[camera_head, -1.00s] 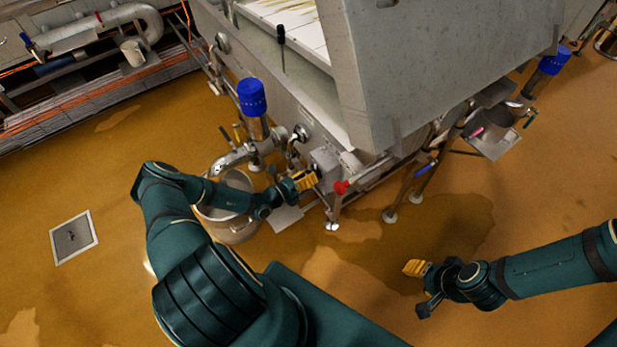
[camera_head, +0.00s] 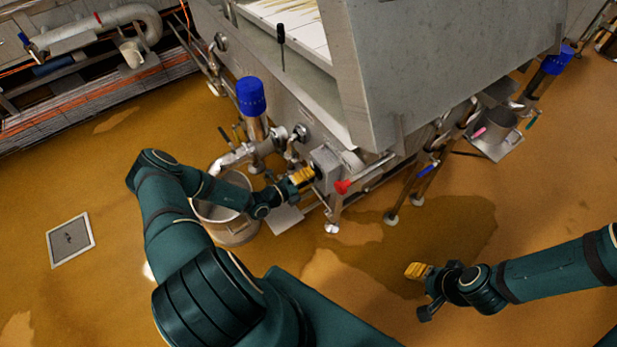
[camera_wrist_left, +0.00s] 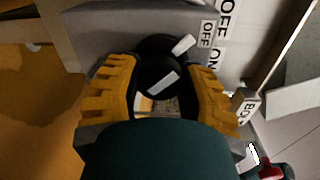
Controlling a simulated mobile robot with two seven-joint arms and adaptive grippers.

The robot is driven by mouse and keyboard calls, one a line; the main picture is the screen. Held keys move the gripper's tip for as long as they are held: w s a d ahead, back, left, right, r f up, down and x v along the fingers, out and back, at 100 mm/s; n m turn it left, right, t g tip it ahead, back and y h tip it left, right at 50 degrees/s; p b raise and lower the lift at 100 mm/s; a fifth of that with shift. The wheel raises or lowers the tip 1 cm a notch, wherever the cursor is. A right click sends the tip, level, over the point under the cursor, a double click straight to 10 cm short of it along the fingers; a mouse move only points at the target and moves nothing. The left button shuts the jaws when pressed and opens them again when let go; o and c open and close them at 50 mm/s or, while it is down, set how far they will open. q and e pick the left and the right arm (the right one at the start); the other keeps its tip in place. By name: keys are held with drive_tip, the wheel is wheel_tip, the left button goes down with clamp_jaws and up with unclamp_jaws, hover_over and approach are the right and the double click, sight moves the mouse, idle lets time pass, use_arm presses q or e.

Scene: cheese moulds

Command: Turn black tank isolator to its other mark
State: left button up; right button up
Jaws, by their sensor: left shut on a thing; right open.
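The black tank isolator (camera_wrist_left: 160,72) is a round black knob with white bars, on a grey box, in the left wrist view. Its white bars slant up and right, toward the small OFF label (camera_wrist_left: 207,33); an ON label (camera_wrist_left: 214,62) is below that. My left gripper (camera_wrist_left: 168,88) has its yellow fingers on either side of the knob and is shut on it. In the head view the left gripper (camera_head: 306,175) is against the grey box (camera_head: 326,164), and the knob is hidden. My right gripper (camera_head: 417,271) is open and empty above the floor.
A red handle (camera_head: 343,186) is just right of the box. A blue-capped valve (camera_head: 251,97) and a steel bucket (camera_head: 228,228) are to its left. The big steel tank (camera_head: 440,70) rises behind. The wet floor around my right gripper is clear.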

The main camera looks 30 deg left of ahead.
idle(0.5)
use_arm(q)
drive_tip(key=o, duration=1.2)
drive_tip(key=shift+v, duration=3.95)
drive_tip(key=shift+r, duration=0.1)
